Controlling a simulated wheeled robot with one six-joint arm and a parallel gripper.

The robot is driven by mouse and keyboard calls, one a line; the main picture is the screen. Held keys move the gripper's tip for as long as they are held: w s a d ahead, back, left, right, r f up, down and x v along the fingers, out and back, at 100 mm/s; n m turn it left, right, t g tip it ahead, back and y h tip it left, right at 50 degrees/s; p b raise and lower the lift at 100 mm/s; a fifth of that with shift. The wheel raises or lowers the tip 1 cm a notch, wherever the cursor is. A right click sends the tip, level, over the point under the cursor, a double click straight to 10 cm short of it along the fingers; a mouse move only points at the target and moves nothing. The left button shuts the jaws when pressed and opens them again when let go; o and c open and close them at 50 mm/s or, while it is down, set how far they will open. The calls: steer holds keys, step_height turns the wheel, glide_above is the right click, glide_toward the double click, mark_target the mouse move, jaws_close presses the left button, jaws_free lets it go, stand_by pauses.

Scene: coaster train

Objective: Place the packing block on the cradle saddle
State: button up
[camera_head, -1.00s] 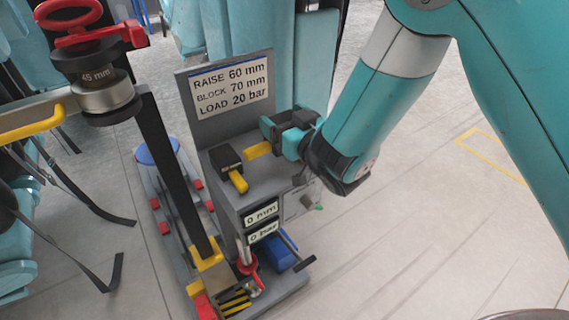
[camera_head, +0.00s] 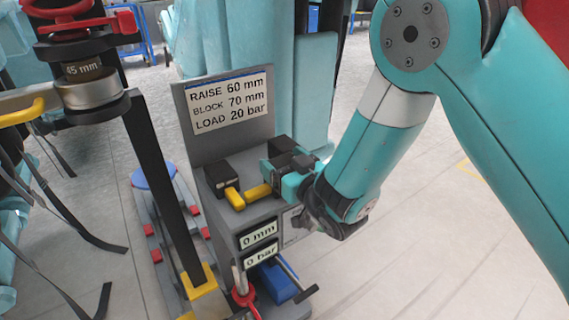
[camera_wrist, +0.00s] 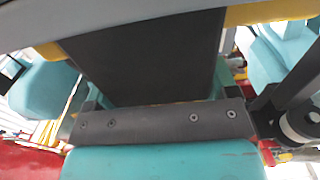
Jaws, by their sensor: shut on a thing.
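My gripper (camera_head: 284,172) is over the top of the grey cart, shut on a dark packing block whose yellow tab (camera_head: 258,191) sticks out to the left. The jaws hide most of this block in the head view. In the wrist view, a dark block face (camera_wrist: 150,55) fills the middle behind a grey jaw plate (camera_wrist: 160,122). A second black block (camera_head: 221,174) with a yellow tab sits on the cart top, just left of the held one. I cannot tell for sure which part is the cradle saddle. I cannot tell whether the held block touches the cart.
A sign (camera_head: 230,101) reading raise 60 mm, block 70 mm, load 20 bar stands behind the cart top. Displays (camera_head: 259,236) on the cart front read 0 mm and 0 bar. A black post (camera_head: 163,190) and a 45 mm jack (camera_head: 85,75) with red handwheel stand left. Floor is clear at right.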

steer(key=shift+f, duration=0.15)
steer(key=o, duration=1.8)
steer(key=shift+c, duration=0.2)
steer(key=shift+r, duration=0.25)
steer(key=v, duration=1.2)
steer(key=shift+p, duration=0.35)
